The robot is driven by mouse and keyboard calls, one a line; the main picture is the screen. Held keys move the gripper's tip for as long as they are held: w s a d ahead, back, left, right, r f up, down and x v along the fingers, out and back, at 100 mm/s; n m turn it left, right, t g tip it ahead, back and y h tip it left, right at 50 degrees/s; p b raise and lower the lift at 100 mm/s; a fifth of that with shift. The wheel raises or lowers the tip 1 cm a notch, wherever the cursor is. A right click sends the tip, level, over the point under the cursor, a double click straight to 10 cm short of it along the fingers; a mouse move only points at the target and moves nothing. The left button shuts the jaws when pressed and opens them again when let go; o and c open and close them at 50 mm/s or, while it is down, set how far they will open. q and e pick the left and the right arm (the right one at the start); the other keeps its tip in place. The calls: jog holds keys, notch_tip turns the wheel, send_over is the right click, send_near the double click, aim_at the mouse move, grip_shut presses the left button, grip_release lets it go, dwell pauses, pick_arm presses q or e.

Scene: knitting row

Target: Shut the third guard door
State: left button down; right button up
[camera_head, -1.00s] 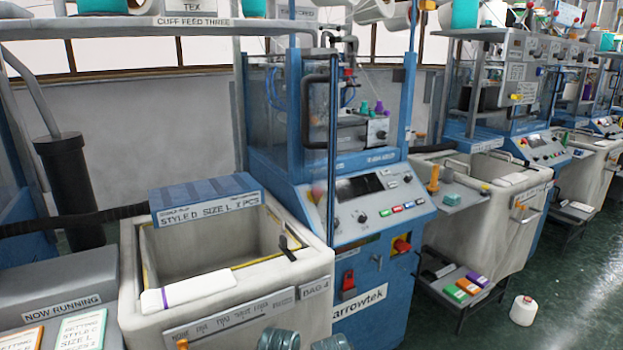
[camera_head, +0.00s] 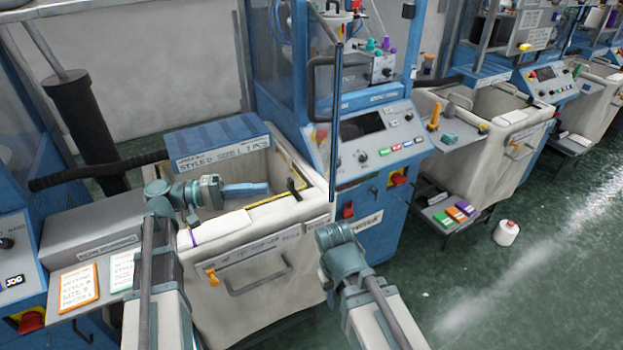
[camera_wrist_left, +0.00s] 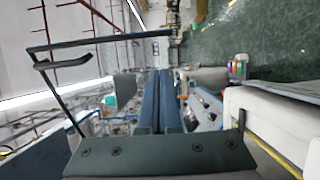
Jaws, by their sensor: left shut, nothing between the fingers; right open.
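A clear guard door (camera_head: 335,120) with a dark, blue-edged frame and a dark grab handle (camera_head: 312,88) stands swung out from the blue knitting machine with the front panel. Its free edge hangs upright in front of the control panel. My left gripper (camera_head: 262,189) has shut, empty blue fingers, level over the bin and left of the door, apart from it. In the left wrist view the fingers (camera_wrist_left: 158,100) lie together, and a dark door frame (camera_wrist_left: 105,40) with a handle crosses above them. My right arm's wrist shows below the door edge; its fingers are hidden.
The pale bin (camera_head: 313,205) stands under my left gripper, with a blue box (camera_head: 215,145) across its back rim. The control panel (camera_head: 380,140) is behind the door. A cone of yarn (camera_head: 506,232) lies on the open green floor at right.

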aim_at(329, 185)
pick_arm(q)
jog(key=d, duration=0.4)
jog(key=w+d, duration=0.1)
jog(key=d, duration=0.4)
jog(key=w+d, duration=0.1)
jog(key=d, duration=0.4)
